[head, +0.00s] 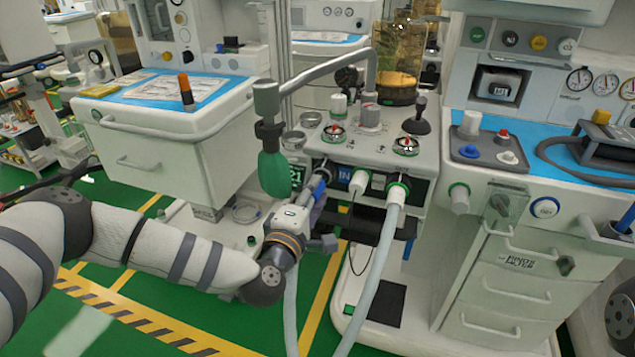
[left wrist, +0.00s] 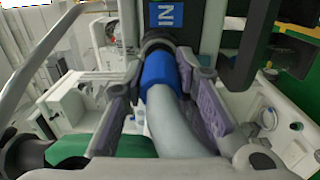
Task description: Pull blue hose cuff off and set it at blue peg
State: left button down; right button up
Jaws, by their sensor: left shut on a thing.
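The blue hose cuff (head: 319,187) is at the end of a grey hose, below the port with the blue "IN" label (head: 343,175). In the left wrist view the cuff (left wrist: 158,70) meets a dark collar (left wrist: 158,40) under that label; I cannot tell whether any gap separates them. My left gripper (head: 316,204) is around the cuff and shut on it, with a finger on each side (left wrist: 160,98). The blue-ringed peg (head: 545,207) is on the front of the right cart, apart from the gripper. My right gripper does not show.
A second hose with a white, green-ringed cuff (head: 397,190) hangs right of the blue one. A green bag (head: 274,175) hangs just left of my gripper.

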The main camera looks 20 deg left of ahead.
pick_arm(q)
jog(key=shift+s+a+p, duration=0.1)
jog(key=shift+s+p, duration=0.5)
jog(key=shift+s, duration=1.2)
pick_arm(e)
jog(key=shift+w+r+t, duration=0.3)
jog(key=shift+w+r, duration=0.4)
pick_arm(q)
jog(key=s+r+p, duration=0.1)
jog(key=s+r, duration=0.3)
jog(key=s, duration=0.4)
jog(key=s+r+p, duration=0.1)
jog(key=s+r, duration=0.3)
jog(key=s, duration=0.4)
jog(key=shift+a+r+y, duration=0.2)
jog(key=shift+a+y, duration=0.1)
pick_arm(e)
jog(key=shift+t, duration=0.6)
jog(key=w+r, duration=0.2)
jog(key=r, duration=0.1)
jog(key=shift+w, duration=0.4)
pick_arm(q)
jog(key=shift+d, duration=0.1)
